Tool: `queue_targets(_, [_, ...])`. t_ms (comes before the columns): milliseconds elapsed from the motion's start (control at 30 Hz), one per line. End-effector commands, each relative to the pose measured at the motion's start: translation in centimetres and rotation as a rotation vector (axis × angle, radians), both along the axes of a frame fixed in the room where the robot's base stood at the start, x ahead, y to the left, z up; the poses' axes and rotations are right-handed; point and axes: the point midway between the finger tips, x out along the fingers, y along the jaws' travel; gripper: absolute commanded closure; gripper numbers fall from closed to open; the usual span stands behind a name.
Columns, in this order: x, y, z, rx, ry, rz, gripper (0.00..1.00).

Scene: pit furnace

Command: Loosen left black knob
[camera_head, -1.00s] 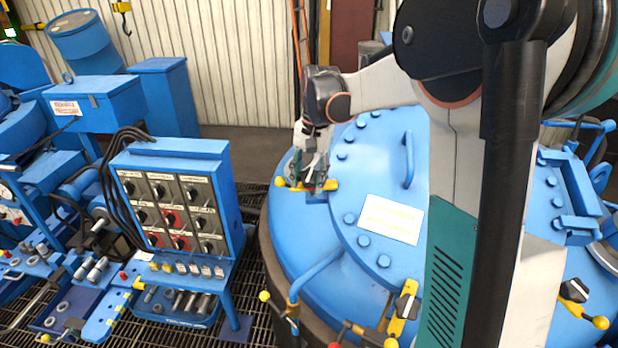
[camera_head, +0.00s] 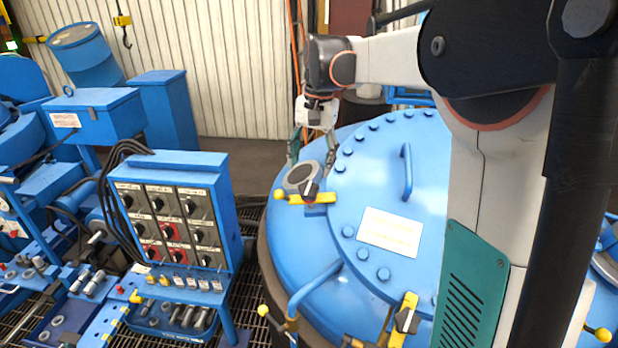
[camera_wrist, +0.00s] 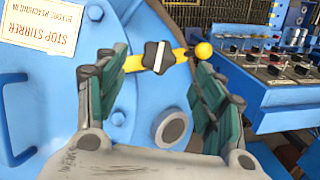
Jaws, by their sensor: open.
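A black knob with a white stripe (camera_head: 310,190) sits on a yellow clamp bar (camera_head: 322,197) at the blue lid's far left edge. In the wrist view the black knob (camera_wrist: 158,57) is between the fingers in the picture, with the yellow bar (camera_wrist: 134,64) and its yellow ball end running right. My gripper (camera_head: 312,160) is open and empty above the knob, apart from it. In the wrist view my gripper (camera_wrist: 155,78) shows its two green-padded fingers spread wide. A second black knob (camera_head: 406,320) sits on a yellow clamp at the lid's near edge.
The round blue lid (camera_head: 310,245) carries bolts, a handle (camera_head: 407,165) and a white sign (camera_head: 390,232). A round grey part (camera_head: 300,177) is beside the first knob. A blue control box (camera_head: 170,215) with several dials stands left of the lid.

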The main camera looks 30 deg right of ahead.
Motion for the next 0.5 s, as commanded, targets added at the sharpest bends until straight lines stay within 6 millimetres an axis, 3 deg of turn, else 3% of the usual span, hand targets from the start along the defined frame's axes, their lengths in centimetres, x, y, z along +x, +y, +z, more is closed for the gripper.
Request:
queue_targets(200, [0.0,-0.3,2.5,0.0,0.0,0.0,0.37])
queue_targets(500, [0.0,-0.3,2.9,0.0,0.0,0.0,0.37])
